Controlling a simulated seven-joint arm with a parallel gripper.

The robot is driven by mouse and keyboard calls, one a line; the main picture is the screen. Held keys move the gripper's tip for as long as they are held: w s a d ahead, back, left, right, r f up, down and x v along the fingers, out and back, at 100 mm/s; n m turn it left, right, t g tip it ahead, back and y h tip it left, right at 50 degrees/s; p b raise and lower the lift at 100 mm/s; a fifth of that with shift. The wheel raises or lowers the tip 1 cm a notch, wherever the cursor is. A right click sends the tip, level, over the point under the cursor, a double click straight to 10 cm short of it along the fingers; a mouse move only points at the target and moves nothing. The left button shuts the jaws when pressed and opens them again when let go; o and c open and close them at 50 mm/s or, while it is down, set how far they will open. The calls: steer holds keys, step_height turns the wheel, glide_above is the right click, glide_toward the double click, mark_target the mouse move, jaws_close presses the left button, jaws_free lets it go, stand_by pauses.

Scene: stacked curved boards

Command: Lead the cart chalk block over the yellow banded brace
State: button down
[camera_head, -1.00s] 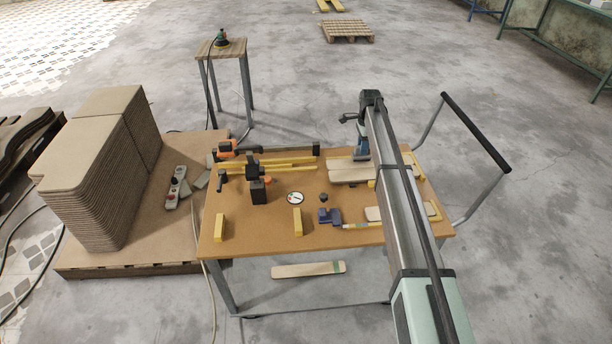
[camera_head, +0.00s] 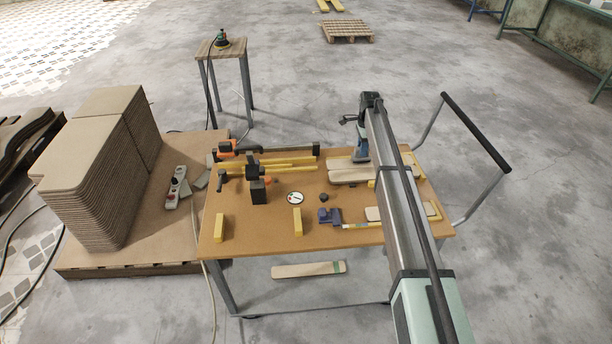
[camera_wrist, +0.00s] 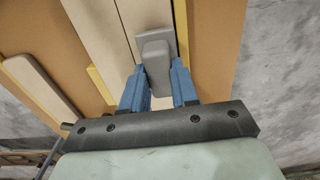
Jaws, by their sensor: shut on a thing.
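My gripper (camera_wrist: 158,92) has blue fingers and is shut on a grey block (camera_wrist: 157,62), which I take to be the chalk block. In the wrist view the block is above pale boards, and I cannot tell whether it touches them. In the head view my gripper (camera_head: 361,157) is over the pale stacked boards (camera_head: 345,176) at the cart's back right, and the block is not distinguishable there. Yellow strips lie either side of the boards in the wrist view, one on the left (camera_wrist: 101,84) and one on the right (camera_wrist: 181,22). I cannot tell which yellow piece is the banded brace.
The cart top (camera_head: 265,228) also holds a black clamp (camera_head: 258,188), a white dial (camera_head: 295,198), yellow blocks (camera_head: 219,227) and a dark blue tool (camera_head: 329,215). The cart handle (camera_head: 475,130) rises at right. Its front middle is fairly clear.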

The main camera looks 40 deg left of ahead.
steer(key=shift+f, duration=0.35)
steer(key=shift+w+d+r, duration=0.1)
steer(key=shift+w+d, duration=1.4)
steer(key=shift+w+d, duration=1.5)
